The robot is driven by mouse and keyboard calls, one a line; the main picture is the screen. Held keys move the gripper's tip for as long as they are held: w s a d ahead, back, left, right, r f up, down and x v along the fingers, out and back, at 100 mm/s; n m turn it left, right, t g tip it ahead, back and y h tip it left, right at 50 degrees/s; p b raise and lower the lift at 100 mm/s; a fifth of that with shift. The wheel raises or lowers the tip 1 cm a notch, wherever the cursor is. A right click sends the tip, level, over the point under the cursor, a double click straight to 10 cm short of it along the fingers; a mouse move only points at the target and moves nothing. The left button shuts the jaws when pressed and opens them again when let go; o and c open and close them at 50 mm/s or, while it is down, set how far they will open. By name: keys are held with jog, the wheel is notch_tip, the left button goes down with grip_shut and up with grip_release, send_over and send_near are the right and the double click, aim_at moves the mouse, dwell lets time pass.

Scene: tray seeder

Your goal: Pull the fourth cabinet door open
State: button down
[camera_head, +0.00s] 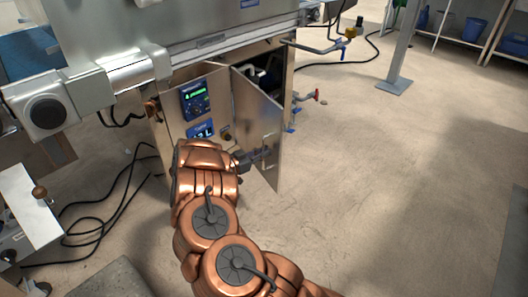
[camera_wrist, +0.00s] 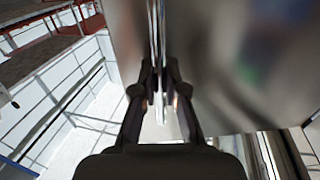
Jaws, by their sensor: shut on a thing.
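The cabinet door (camera_head: 257,112) is a brushed metal panel. It stands swung out from the cabinet, with part of the dark interior (camera_head: 266,73) showing above and behind it. My gripper (camera_head: 264,153) is at the lower half of the door's outer face, closed on what looks like its handle. In the wrist view my gripper (camera_wrist: 160,100) has its two dark fingers on either side of a thin bright vertical metal bar (camera_wrist: 156,45). The blurred door surface (camera_wrist: 240,60) fills the right of that view. The head view hides the exact contact.
Black cables (camera_head: 105,190) lie on the floor at left. The floor right of the door is clear.

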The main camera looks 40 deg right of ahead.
jog(key=shift+w+a, duration=0.1)
jog(key=shift+a, duration=0.15)
jog(key=c, duration=1.5)
grip_release()
jog(key=a, duration=0.4)
jog(key=w+a, duration=0.1)
jog(key=a, duration=0.6)
jog(key=shift+w+a, duration=0.35)
jog(key=shift+a, duration=0.05)
